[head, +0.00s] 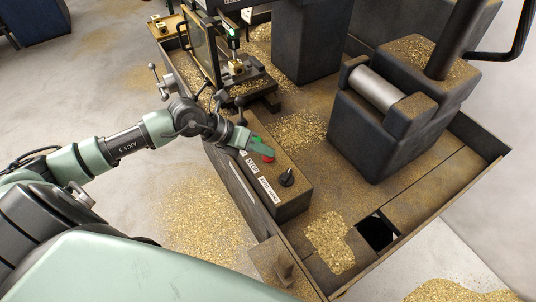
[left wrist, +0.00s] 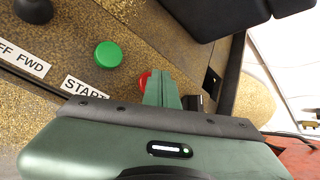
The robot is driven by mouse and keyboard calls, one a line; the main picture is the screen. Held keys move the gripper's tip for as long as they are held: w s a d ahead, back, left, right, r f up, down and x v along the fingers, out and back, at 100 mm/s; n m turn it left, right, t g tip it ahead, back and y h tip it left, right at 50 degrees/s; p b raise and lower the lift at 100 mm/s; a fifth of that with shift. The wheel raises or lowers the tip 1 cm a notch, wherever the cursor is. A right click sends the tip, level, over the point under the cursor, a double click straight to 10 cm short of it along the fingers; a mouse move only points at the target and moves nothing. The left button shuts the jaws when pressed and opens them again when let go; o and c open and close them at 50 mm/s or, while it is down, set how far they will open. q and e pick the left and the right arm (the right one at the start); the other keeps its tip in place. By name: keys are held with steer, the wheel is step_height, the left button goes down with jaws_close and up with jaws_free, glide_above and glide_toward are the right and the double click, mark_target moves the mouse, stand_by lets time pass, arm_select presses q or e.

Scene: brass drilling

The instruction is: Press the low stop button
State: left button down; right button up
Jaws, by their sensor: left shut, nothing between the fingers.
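The red stop button (head: 268,159) sits on the top of a brass-dusted control box (head: 294,197), beside a label reading STOP. My left gripper (head: 270,151) is shut and empty, its fingertips right at the red button. In the left wrist view the red button (left wrist: 144,82) is partly hidden behind my shut fingers (left wrist: 162,76). I cannot tell whether the fingertips touch it. My right gripper is not in view.
A green button (left wrist: 108,54) with a START label is close by in the left wrist view. A black selector knob (head: 287,178) stands nearer the box's front end. Behind are a dark vise-like block (head: 385,120) and scattered brass chips (head: 300,130).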

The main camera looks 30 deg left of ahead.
mark_target(264, 157)
arm_select(q)
steer(key=shift+r+p, duration=0.65)
steer(key=shift+r, duration=0.25)
steer(key=shift+r, duration=0.1)
step_height(264, 157, up, 5)
steer(key=p, duration=0.3)
steer(key=shift+p, duration=0.3)
stand_by(0.5)
